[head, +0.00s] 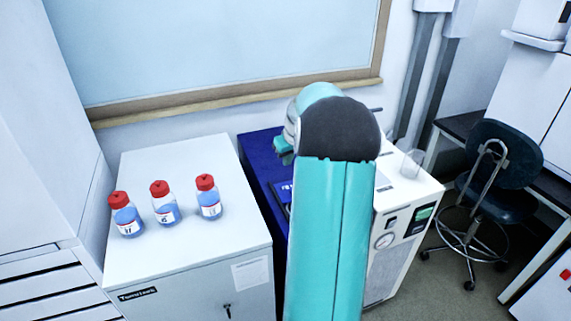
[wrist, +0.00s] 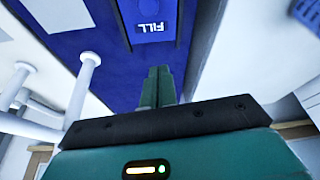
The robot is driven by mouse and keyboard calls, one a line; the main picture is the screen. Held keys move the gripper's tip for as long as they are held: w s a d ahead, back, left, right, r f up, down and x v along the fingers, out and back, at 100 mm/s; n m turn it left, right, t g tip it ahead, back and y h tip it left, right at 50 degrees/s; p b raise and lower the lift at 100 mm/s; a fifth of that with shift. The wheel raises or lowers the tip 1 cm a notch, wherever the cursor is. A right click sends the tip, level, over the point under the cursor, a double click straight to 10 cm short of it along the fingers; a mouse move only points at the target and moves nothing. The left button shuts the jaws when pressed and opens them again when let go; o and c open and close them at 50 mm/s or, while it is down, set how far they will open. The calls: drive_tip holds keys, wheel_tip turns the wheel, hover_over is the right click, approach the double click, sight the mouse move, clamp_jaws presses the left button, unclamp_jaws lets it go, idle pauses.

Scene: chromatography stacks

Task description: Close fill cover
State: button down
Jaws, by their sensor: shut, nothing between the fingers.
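The blue unit (head: 262,165) stands between the two white cabinets in the head view, partly hidden behind my arm. In the wrist view, a dark blue panel marked FILL (wrist: 150,12) is at the top, on the blue unit's surface (wrist: 85,45). I take this panel for the fill cover; I cannot tell whether it is open or shut. My gripper (wrist: 158,75) is shut and empty. In the wrist view its fingertips point toward the panel, just below the lettering; contact cannot be judged. In the head view my arm hides the fingertips.
Three red-capped bottles of blue liquid (head: 163,203) stand on the left white cabinet (head: 190,260). A white instrument (head: 400,235) with a gauge and a clear beaker (head: 411,163) is on the right. White posts (wrist: 80,90) rise left of my fingers. A chair (head: 497,185) stands farther right.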

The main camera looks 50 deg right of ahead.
hover_over(288, 189)
drive_tip(key=w, duration=0.2)
drive_tip(key=f, duration=0.7)
drive_tip(key=shift+d+f, duration=0.15)
drive_tip(key=shift+d, duration=0.15)
drive_tip(key=s, duration=0.1)
drive_tip(key=s+a, duration=0.1)
drive_tip(key=s, duration=0.1)
drive_tip(key=shift+a+f, duration=0.1)
drive_tip(key=shift+f, duration=0.1)
drive_tip(key=shift+s+f, duration=0.1)
drive_tip(key=shift+f, duration=0.05)
drive_tip(key=shift+s+a, duration=0.1)
drive_tip(key=shift+s+a, duration=0.1)
drive_tip(key=shift+s, duration=0.1)
drive_tip(key=shift+s+a, duration=0.15)
drive_tip(key=shift+s, duration=0.05)
drive_tip(key=s+a, duration=0.1)
drive_tip(key=s, duration=0.1)
drive_tip(key=s+a, duration=0.1)
drive_tip(key=s, duration=0.1)
drive_tip(key=s+a, duration=0.1)
drive_tip(key=shift+s+a, duration=0.2)
drive_tip(key=shift+s, duration=0.2)
drive_tip(key=shift+s+a, duration=0.3)
drive_tip(key=shift+s, duration=0.15)
